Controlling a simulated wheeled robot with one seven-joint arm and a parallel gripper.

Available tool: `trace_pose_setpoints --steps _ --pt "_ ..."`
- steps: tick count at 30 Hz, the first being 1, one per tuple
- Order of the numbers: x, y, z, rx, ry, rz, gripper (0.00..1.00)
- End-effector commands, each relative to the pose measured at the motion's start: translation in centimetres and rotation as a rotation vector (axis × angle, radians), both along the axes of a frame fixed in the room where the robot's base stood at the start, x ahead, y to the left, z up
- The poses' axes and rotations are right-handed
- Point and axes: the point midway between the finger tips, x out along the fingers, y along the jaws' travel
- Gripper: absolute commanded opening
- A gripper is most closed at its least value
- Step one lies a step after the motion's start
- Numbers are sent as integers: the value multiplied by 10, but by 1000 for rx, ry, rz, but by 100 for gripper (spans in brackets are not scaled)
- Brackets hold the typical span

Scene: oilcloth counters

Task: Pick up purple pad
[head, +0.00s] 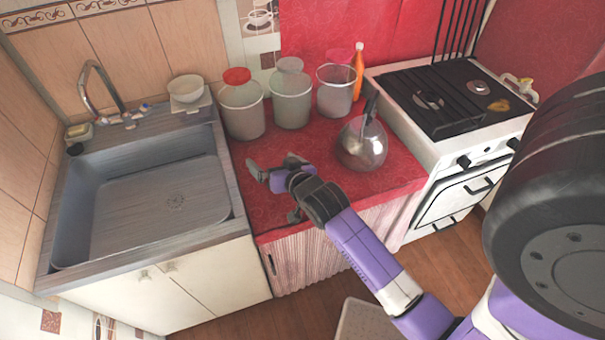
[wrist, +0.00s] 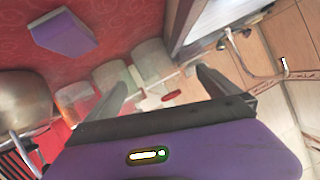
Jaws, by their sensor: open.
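The purple pad (wrist: 62,32) shows in the wrist view as a small purple block with a grey side, lying on the red counter at the upper left. I cannot make it out apart from my arm in the head view, where it may be hidden. My gripper (head: 273,164) is above the red counter near the sink's right edge in the head view. In the wrist view my gripper (wrist: 162,80) has its fingers spread with nothing held between them. The pad is off to the left of the fingers there, apart from them.
The red counter (head: 333,185) carries several canisters (head: 242,108) along the back, an orange bottle (head: 357,66) and a metal kettle (head: 362,145) right of my gripper. The sink (head: 150,195) is left, the stove (head: 455,105) right.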

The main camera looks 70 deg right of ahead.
Motion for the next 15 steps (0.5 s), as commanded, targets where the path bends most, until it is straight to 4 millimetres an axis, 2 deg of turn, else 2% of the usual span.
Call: trace_pose_setpoints --steps 1,3,9,12,15 --pt "7 -25 1 52 -3 -63 100" --pt "11 -55 -6 145 2 -153 100" --pt "10 -125 -23 475 11 -455 100" --pt "1 -146 -31 682 19 -641 100" --pt "-11 -150 -39 897 38 -844 100"
